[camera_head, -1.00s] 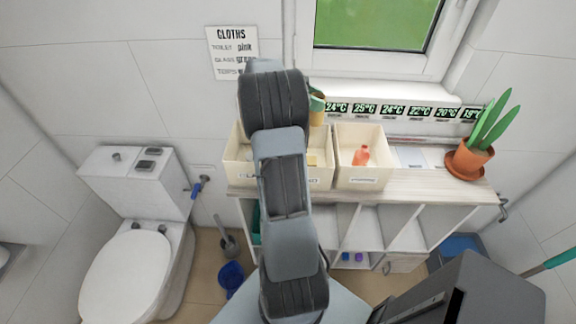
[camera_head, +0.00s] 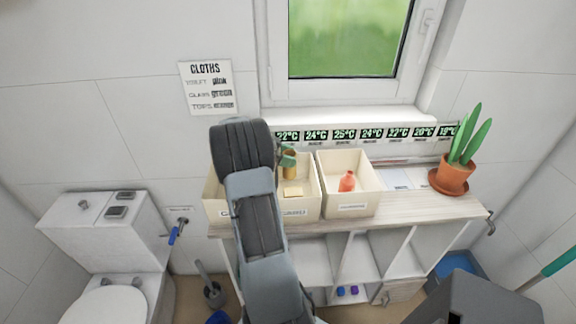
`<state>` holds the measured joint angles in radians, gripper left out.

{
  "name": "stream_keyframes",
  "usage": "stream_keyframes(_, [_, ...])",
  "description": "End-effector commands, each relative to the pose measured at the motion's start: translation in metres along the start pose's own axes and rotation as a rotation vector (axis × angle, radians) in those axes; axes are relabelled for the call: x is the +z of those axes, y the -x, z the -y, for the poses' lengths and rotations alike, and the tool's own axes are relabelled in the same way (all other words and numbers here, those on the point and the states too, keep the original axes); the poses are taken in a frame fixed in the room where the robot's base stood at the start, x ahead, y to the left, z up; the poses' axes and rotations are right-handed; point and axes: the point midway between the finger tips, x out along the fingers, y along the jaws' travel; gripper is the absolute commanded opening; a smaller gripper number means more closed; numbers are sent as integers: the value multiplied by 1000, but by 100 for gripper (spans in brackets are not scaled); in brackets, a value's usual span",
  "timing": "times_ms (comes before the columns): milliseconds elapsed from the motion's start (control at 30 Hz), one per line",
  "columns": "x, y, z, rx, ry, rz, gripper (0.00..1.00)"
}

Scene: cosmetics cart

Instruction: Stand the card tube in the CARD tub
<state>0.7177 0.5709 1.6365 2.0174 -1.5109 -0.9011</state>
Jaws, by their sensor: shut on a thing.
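The card tube (camera_head: 290,171) is a small tan-brown upright cylinder, seen over the back part of the middle tub. My gripper (camera_head: 287,156), with green fingers, is at its top and is shut on it. My dark and grey arm hides most of the gripper. The middle cream tub (camera_head: 313,197) has a front label that seems to read CARD, though it is blurred. I cannot tell whether the tube's lower end touches the tub floor or hangs above it.
A pale yellow block (camera_head: 293,192) lies in the middle tub. The right tub (camera_head: 367,201) holds an orange-red bottle (camera_head: 347,181). Another tub (camera_head: 212,201) is partly behind my arm. A potted plant (camera_head: 452,180) stands at the shelf's right end.

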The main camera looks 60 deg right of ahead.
Motion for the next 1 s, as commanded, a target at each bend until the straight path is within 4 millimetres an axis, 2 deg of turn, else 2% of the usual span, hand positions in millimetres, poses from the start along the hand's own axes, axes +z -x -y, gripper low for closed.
stream_keyframes(233, [27, -12, 0, 1, 3, -1, 26])
stream_keyframes(567, [30, -12, 0, 0, 2, 0, 26])
stream_keyframes(1000, [44, -18, -2, 4, 6, 2, 26])
